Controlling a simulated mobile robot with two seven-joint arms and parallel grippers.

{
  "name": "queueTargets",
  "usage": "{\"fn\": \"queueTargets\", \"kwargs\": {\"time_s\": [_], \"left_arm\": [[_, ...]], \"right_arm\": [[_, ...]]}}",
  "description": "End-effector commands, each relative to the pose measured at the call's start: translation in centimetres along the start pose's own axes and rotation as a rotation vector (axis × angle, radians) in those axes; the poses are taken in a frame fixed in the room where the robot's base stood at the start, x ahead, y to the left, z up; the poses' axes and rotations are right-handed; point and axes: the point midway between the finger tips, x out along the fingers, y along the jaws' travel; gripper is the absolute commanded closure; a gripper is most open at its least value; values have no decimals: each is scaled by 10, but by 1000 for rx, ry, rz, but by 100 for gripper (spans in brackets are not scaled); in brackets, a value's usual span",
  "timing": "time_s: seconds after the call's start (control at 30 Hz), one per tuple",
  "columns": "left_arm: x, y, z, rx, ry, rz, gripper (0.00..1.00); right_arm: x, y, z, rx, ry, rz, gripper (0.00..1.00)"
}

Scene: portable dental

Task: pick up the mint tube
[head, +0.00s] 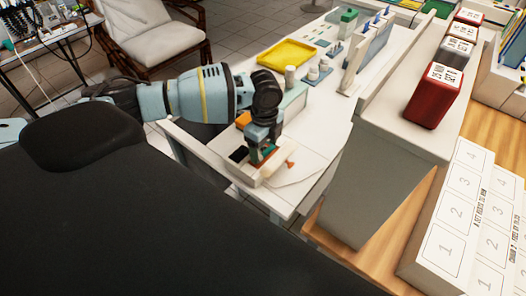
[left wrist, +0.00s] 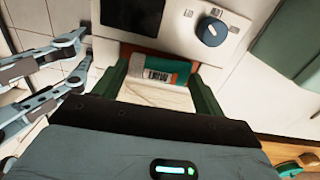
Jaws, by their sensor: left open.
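The mint tube (left wrist: 160,72) lies across the space between my left gripper's fingers in the left wrist view. My left gripper (left wrist: 158,80) is open, with one dark green finger near each end of the tube. I cannot tell whether either finger touches it. In the head view my left gripper (head: 261,154) points down over a small white holder at the table's front edge, and its fingers mostly hide the tube. My right gripper is not in view.
A white panel with a dark round knob (left wrist: 212,31) lies just beyond the tube. A yellow tray (head: 287,54) and small white containers stand farther back on the white table (head: 325,135). Red and dark boxes (head: 433,95) stand on the shelf at right.

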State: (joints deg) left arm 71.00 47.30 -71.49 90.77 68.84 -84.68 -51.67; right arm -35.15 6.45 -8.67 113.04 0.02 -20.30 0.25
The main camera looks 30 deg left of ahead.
Motion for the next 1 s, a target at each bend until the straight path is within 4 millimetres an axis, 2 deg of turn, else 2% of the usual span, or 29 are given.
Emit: {"fn": "queueTargets", "kwargs": {"time_s": [0.1, 0.33, 0.57, 0.83, 1.0], "left_arm": [[7, 0, 0, 0, 0, -1, 29], [7, 0, 0, 0, 1, -1, 30], [7, 0, 0, 0, 1, -1, 60], [3, 0, 0, 0, 1, -2, 61], [-22, -1, 0, 1, 2, -4, 61]], "right_arm": [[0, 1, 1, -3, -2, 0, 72], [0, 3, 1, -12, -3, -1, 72], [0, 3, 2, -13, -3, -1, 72], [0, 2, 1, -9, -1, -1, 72], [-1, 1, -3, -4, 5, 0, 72]]}}
